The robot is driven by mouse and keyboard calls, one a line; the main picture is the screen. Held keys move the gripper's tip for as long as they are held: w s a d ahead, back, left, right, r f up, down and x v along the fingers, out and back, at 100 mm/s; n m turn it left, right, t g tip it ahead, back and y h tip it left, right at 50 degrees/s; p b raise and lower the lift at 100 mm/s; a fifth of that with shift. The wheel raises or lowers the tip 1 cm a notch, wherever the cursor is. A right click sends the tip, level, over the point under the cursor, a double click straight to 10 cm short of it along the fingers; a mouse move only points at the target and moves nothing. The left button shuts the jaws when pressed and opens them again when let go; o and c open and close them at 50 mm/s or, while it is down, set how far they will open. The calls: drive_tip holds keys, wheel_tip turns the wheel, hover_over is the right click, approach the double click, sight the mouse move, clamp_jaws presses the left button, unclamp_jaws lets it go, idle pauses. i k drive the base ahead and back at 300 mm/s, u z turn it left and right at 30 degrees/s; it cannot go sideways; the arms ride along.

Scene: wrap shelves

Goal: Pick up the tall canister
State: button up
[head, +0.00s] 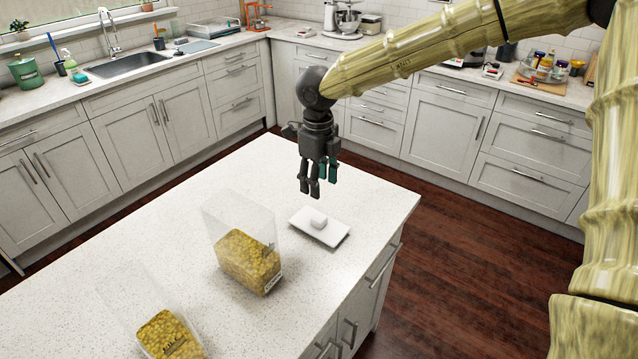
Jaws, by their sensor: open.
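Two clear canisters with yellow contents stand on the white speckled island. The one nearer the middle (247,260) looks upright and tall, with its upper part empty and see-through. The other canister (165,325) is at the lower left and is partly cut off by the bottom edge of the view; I cannot tell for certain which is taller. My gripper (317,185) is open and empty, pointing down above the far part of the island, up and to the right of the middle canister and apart from it.
A small white tray (333,237) with a pale rounded object (319,220) on it lies just right of the middle canister, below my gripper. The island top (130,240) is clear on the left. Counters with a sink (128,64) line the walls.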

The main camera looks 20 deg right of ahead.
sight(154, 318)
drive_tip(key=k, duration=1)
